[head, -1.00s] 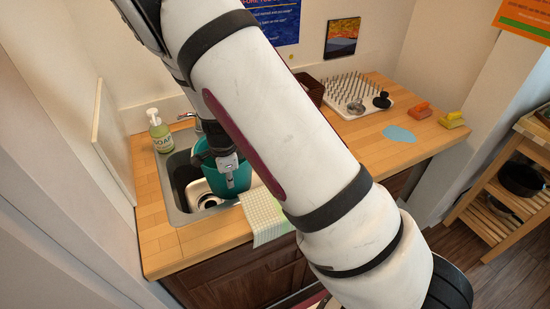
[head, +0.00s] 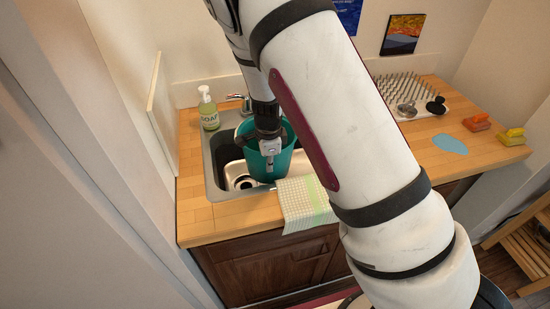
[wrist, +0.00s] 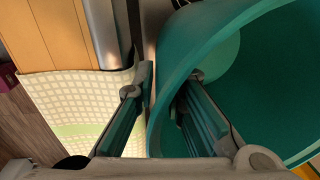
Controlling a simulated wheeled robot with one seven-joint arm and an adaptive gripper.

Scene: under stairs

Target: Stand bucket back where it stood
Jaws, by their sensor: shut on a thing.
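The teal bucket (head: 286,153) is at the sink, over the right part of its basin in the head view. It looks roughly upright. My gripper (head: 269,160) reaches down at its near side. In the wrist view the gripper (wrist: 166,85) is shut on the wall of the bucket (wrist: 174,52), with one finger outside and one inside. The bucket looks empty where its inside shows. Whether its base touches the sink is hidden.
The steel sink (head: 214,183) is set in a wooden counter (head: 205,222). A soap bottle (head: 208,108) stands at its back left. A checked cloth (head: 305,203) hangs over the front edge. A spiked drying rack (head: 402,95), sponges (head: 477,122) and a blue cloth (head: 450,144) lie to the right.

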